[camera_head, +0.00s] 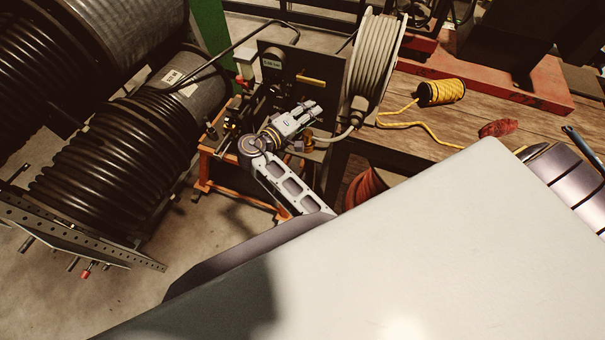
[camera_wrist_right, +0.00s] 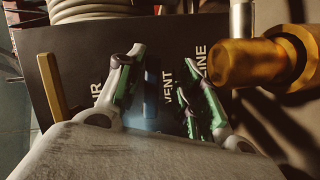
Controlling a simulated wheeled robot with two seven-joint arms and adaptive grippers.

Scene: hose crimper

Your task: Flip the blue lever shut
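My right gripper (camera_head: 308,108) is at the dark panel (camera_head: 283,62) of the hose machine. In the right wrist view, its green-padded fingers (camera_wrist_right: 165,75) are spread apart. The blue lever (camera_wrist_right: 151,95) shows as a blurred upright blue strip in the gap between them, nearer the left finger. Contact with either finger cannot be made out. The lever's lower end is hidden by the gripper body. In the head view I cannot make out the lever. My left gripper is not in view.
A yellow handle (camera_wrist_right: 52,88) stands left of the fingers, and a brass fitting (camera_wrist_right: 260,62) is close on the right. A grey hose reel (camera_head: 375,55) stands beside the panel. A yellow cord spool (camera_head: 441,92) lies on the wooden bench (camera_head: 420,135). Black hose drums fill the left.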

